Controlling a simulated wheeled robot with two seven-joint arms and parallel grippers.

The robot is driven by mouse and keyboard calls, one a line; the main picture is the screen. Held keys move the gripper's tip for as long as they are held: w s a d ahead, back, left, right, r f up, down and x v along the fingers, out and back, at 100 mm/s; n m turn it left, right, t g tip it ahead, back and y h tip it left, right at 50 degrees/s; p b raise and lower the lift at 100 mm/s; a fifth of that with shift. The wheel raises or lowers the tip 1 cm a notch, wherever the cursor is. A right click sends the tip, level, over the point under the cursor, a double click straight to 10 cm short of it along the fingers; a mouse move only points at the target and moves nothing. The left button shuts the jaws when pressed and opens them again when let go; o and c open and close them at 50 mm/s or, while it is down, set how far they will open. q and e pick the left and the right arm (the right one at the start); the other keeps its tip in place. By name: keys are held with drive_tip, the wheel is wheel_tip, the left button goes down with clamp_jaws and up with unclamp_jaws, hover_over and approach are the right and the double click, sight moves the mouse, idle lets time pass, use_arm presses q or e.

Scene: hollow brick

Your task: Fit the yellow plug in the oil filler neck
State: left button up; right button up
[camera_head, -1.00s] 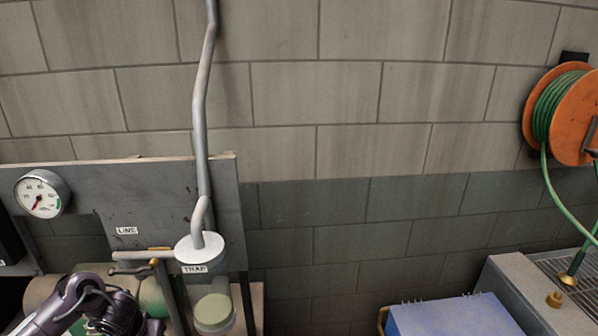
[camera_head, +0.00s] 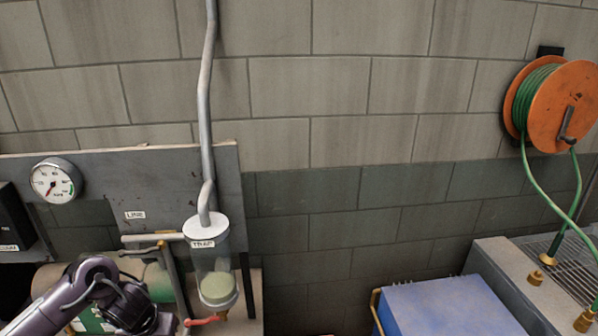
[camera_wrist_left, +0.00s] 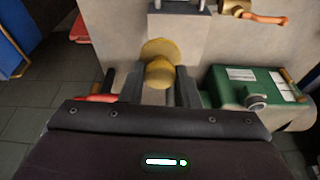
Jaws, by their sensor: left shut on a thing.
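The yellow plug (camera_wrist_left: 160,74) is between the two fingers of my left gripper (camera_wrist_left: 160,82) in the left wrist view. It has a wide round yellow head and a smaller round part nearer me. The gripper is shut on it. A green box (camera_wrist_left: 240,88) to the right carries a short grey round neck (camera_wrist_left: 257,102), apart from the plug; I cannot tell for sure whether it is the oil filler neck. In the head view my left arm's wrist shows at the lower left, but its fingers and the plug are hidden. My right gripper is in neither view.
A clear trap bowl (camera_head: 215,280) hangs under a grey pipe (camera_head: 205,110), beside a red handle (camera_head: 201,321). A gauge panel (camera_head: 110,185) stands behind my arm. A blue box (camera_head: 445,308) and a hose reel (camera_head: 560,105) are at the right.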

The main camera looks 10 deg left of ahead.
use_arm(q)
drive_tip(key=d+r+m, duration=0.2)
drive_tip(key=d+r, duration=1.2)
drive_tip(key=d, duration=0.4)
wheel_tip(320, 180, down, 15)
drive_tip(key=b, duration=1.4)
drive_tip(key=shift+r+h+b, duration=0.15)
drive_tip(key=shift+h+b, duration=0.15)
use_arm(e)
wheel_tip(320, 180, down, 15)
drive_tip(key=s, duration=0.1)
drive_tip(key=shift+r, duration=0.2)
use_arm(q)
drive_tip(key=shift+a, duration=0.1)
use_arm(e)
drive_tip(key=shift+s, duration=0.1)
